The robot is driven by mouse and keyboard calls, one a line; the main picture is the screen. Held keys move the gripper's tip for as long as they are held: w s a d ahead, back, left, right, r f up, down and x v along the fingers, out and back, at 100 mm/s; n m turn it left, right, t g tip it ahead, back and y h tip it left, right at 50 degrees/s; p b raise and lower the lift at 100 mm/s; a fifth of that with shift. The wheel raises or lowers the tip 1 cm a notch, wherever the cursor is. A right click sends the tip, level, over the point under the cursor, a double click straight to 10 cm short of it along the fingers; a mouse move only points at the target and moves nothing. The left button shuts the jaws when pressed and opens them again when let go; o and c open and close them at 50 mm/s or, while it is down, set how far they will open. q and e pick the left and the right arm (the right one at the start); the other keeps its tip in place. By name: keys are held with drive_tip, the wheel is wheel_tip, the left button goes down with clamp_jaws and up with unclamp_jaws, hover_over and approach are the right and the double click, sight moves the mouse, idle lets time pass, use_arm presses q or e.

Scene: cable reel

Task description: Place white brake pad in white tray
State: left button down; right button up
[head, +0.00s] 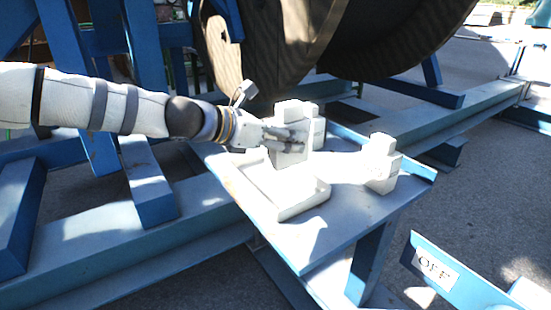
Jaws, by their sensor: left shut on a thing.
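A white, blocky brake pad (288,161) is held by my left gripper (290,139), whose fingers are shut on it from the left. The pad is upright at the far end of the white tray (304,205), a shallow tray with a low rim on the blue table. I cannot tell whether the pad's lower end touches the tray floor. Another white stepped block (381,165) stands on the table to the right. A further white block (318,130) shows just behind the held pad, partly hidden. My right gripper is not in view.
The blue table (335,225) has bare room between the tray and the right block, and in front. A large cable reel (265,50) and blue steel beams (150,185) stand behind and to the left. A blue bar with a sign (436,270) is at lower right.

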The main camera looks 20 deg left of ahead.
use_arm(q)
drive_tip(key=f, duration=0.1)
drive_tip(key=w+a+f, duration=0.1)
drive_tip(key=f, duration=0.1)
drive_tip(key=w+a+f, duration=0.1)
drive_tip(key=f, duration=0.1)
drive_tip(key=shift+w+a+b, duration=0.2)
drive_tip(key=shift+b, duration=0.1)
wheel_tip(320, 180, down, 3)
drive_tip(key=shift+a+f+b, duration=0.1)
drive_tip(key=shift+f+b, duration=0.05)
drive_tip(key=shift+b, duration=0.35)
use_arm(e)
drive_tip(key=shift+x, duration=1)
use_arm(q)
drive_tip(key=c, duration=0.5)
unclamp_jaws()
drive_tip(key=shift+f, duration=0.1)
